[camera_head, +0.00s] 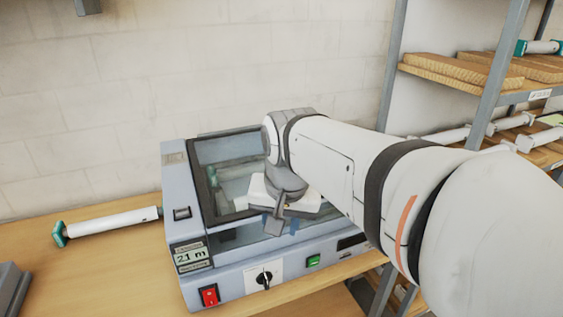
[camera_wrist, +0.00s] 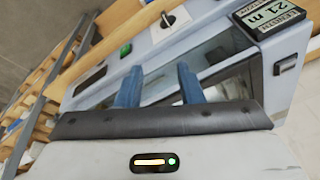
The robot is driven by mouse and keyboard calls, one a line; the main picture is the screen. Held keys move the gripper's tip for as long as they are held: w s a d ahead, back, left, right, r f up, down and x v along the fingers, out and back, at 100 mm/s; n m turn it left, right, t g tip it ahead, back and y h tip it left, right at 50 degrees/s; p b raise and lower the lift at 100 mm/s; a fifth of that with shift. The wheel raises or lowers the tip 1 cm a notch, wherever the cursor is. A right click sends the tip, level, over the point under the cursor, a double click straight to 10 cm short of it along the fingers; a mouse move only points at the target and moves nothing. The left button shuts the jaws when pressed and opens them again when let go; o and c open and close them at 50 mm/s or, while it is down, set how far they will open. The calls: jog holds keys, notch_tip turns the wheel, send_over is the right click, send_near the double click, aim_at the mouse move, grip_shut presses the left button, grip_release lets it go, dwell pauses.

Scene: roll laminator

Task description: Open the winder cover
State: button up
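The laminator (camera_head: 235,283) is a pale blue-grey machine on the wooden table. Its winder cover (camera_head: 228,150), a clear pane in a dark frame, appears to lie down over the machine's top; my arm hides its right part. A roll shows dimly through the pane. My gripper (camera_head: 279,222) is over the front part of the cover, pointing down. In the wrist view, the two blue fingers of my gripper (camera_wrist: 160,85) stand apart with nothing visible gripped between them. They are over the clear front area of the laminator (camera_wrist: 200,30); contact cannot be told.
The front panel has a red switch (camera_head: 209,295), a black knob (camera_head: 264,278), a green button (camera_head: 313,261) and a display (camera_head: 190,256) reading 21 m. A white roll with teal ends (camera_head: 110,222) lies left on the table. Shelves with boards (camera_head: 460,72) stand right.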

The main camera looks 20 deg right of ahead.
jog(key=w+d+r+m+b, duration=0.2)
jog(key=w+d+r+m, duration=0.5)
jog(key=w+d+m, duration=0.5)
jog(key=shift+g, duration=0.4)
jog(key=f, duration=0.4)
jog(key=w+f, duration=0.1)
jog(key=f, duration=0.1)
jog(key=shift+a+f, duration=0.15)
jog(key=shift+f, duration=0.2)
grip_shut()
